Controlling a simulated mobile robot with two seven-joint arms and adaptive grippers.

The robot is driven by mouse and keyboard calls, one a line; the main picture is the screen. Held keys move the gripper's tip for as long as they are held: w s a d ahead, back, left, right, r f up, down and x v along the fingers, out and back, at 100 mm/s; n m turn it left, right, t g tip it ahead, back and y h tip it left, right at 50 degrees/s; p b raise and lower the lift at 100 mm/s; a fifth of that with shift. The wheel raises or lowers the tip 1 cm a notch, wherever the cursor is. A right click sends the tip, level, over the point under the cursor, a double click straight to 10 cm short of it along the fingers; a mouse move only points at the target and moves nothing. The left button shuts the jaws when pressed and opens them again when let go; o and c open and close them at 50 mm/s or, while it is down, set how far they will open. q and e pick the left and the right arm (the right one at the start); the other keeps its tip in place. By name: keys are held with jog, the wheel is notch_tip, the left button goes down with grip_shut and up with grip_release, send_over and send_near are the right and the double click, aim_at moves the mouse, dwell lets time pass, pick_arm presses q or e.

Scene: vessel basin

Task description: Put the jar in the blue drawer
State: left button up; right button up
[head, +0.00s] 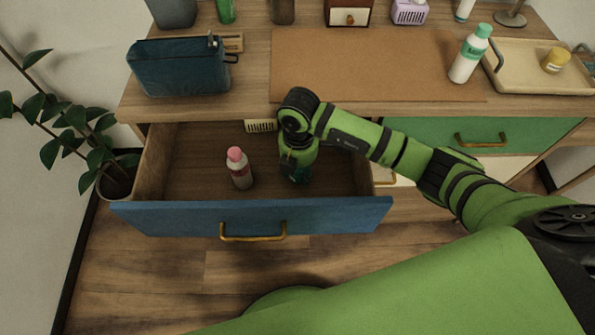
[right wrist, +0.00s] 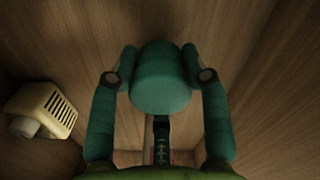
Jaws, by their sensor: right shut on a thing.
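The blue drawer (head: 165,219) is pulled open in the head view. My right gripper (head: 297,174) reaches down into its right half. In the right wrist view this gripper is shut on a round-topped teal thing (right wrist: 160,80), which looks like the jar, low over the wooden drawer floor. Whether the jar touches the floor I cannot tell. In the head view my gripper and arm mostly hide it. My left gripper is not in view.
A pink-capped bottle (head: 240,170) stands in the drawer, left of my gripper. A cream vented box (head: 262,126) is at the drawer's back and also in the right wrist view (right wrist: 42,110). A teal-capped bottle (head: 470,56) and a tray (head: 510,80) stand on the desk.

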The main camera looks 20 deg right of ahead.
jog(key=shift+f, duration=1.15)
jog(key=shift+f, duration=0.2)
jog(key=o, duration=1.2)
notch_tip(320, 180, up, 12)
jog(key=shift+r, duration=0.25)
